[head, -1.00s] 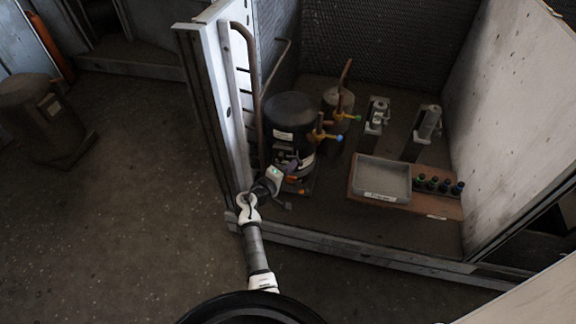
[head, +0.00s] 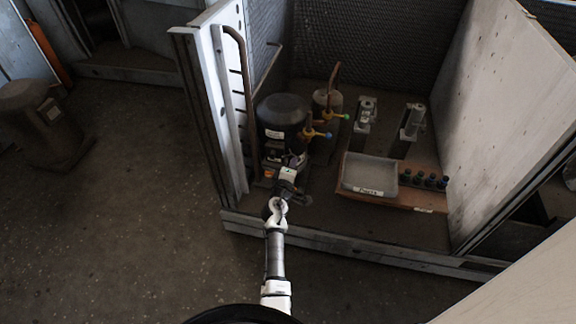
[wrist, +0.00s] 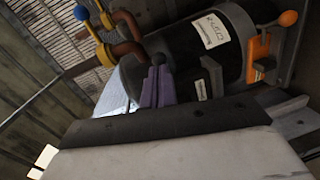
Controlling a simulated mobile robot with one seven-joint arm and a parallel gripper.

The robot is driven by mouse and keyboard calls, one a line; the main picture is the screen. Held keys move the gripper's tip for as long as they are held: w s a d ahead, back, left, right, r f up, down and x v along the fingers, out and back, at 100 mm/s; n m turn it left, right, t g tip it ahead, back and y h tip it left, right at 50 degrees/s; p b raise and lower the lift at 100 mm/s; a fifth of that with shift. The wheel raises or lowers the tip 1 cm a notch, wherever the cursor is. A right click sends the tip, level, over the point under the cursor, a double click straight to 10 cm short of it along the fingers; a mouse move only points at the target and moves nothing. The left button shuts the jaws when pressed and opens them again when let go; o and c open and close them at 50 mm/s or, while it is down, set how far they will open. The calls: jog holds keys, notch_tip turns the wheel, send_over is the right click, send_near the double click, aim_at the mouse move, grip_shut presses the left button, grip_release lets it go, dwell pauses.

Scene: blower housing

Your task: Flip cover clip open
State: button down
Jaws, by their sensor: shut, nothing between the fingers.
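The black cylindrical housing (head: 282,112) stands upright at the left inside the bay, with a white label. In the wrist view the housing (wrist: 185,48) appears lying across the picture. An orange piece that looks like the cover clip (wrist: 258,60) is on the right of it there, beside a thin lever with an orange ball end. In the head view a small orange patch (head: 270,174) shows low on the housing. Contact cannot be told.
Copper pipes with yellow and blue valve handles (head: 322,134) stand right of the housing. A slotted white panel (head: 228,90) closes the left side.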

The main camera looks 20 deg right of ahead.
jog(key=d, duration=0.4)
jog(key=shift+s, duration=0.1)
dwell(0.3)
